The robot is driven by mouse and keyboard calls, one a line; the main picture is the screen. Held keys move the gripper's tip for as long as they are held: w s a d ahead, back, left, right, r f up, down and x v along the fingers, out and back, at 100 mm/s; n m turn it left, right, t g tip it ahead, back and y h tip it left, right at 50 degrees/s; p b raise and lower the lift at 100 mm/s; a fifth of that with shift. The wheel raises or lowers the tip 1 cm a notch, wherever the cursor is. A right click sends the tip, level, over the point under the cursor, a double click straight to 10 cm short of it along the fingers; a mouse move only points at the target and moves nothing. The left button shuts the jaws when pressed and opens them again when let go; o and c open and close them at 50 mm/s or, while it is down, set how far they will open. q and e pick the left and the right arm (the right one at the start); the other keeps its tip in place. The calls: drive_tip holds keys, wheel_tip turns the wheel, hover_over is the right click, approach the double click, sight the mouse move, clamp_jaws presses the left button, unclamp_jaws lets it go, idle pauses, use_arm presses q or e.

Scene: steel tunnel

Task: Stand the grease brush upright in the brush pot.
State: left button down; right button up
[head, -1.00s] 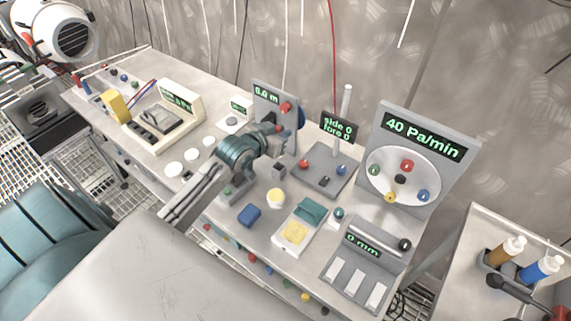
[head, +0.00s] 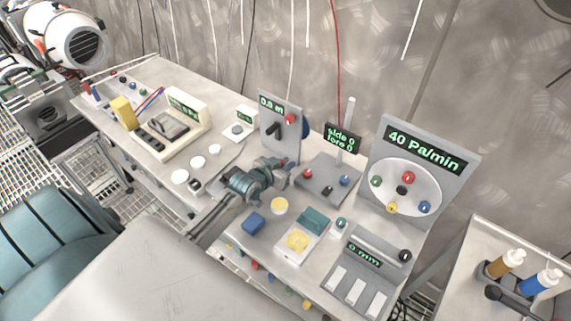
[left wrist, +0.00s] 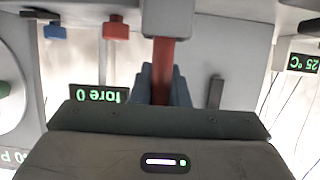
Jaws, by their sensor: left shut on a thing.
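The grease brush (left wrist: 163,75) shows as a red handle between the fingers of my left gripper (left wrist: 164,88) in the left wrist view. That view is upside down. The handle runs from the fingers to a small grey block that looks like the brush pot (left wrist: 167,18). The handle disappears at the block's edge, so it seems to be in the pot; its lower end is hidden. In the head view my left gripper (head: 286,172) is low over the bench, left of the joystick plate, and hides the brush and pot. My right gripper is not in view.
The joystick plate (head: 322,187) stands close to the right of my gripper. An upright panel (head: 278,115) with a red knob is just behind it. A blue block (head: 253,224) and a yellow-topped round pot (head: 279,206) are in front. A large dial panel (head: 418,160) is farther right.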

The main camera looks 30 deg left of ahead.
use_arm(q)
drive_tip(key=shift+f, duration=0.2)
drive_tip(key=c, duration=1.4)
unclamp_jaws()
drive_tip(key=shift+r, duration=0.1)
drive_tip(key=shift+r, duration=0.1)
drive_tip(key=v, duration=1.2)
drive_tip(key=shift+b, duration=0.4)
